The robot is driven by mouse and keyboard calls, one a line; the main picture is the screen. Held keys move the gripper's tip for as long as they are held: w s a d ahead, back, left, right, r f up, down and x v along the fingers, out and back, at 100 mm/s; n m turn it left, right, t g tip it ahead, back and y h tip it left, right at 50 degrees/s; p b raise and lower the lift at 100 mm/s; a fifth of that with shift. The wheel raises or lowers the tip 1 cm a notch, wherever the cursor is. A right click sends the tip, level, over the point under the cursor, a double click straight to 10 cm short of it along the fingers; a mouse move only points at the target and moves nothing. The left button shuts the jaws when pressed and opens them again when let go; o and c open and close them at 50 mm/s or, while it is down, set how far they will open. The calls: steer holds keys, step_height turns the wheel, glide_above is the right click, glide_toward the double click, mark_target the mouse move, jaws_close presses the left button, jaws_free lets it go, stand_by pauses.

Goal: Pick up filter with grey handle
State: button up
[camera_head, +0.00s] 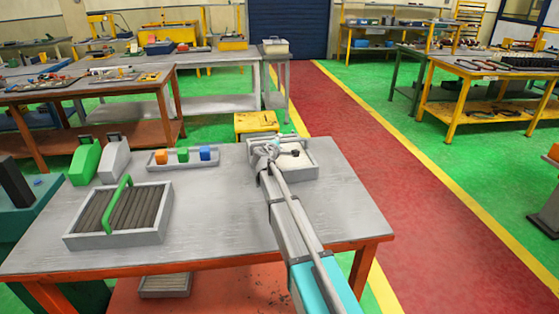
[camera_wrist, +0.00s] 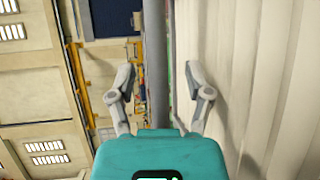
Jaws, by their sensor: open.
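My gripper (camera_head: 266,150) is over the far right part of the near table in the head view, in front of a pale tray. In the wrist view its two fingers (camera_wrist: 160,85) are spread apart with nothing held between them. A ribbed filter in a grey frame (camera_head: 158,223) with a green handle sits at the table's left, apart from my gripper. No grey-handled filter can be made out clearly. A smaller ribbed tray-like thing (camera_head: 165,285) shows below the table's front edge; its handle cannot be told.
The pale tray (camera_head: 308,172) holds a small dark item and is partly hidden by my arm. A green block-like object (camera_head: 84,163) and a grey one (camera_head: 114,160) stand at back left. A narrow tray (camera_head: 216,160) holds orange, green and blue blocks. The table's middle is clear.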

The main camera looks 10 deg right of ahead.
steer(key=shift+w+d, duration=0.15)
steer(key=shift+w, duration=0.3)
jaws_close()
stand_by(0.4)
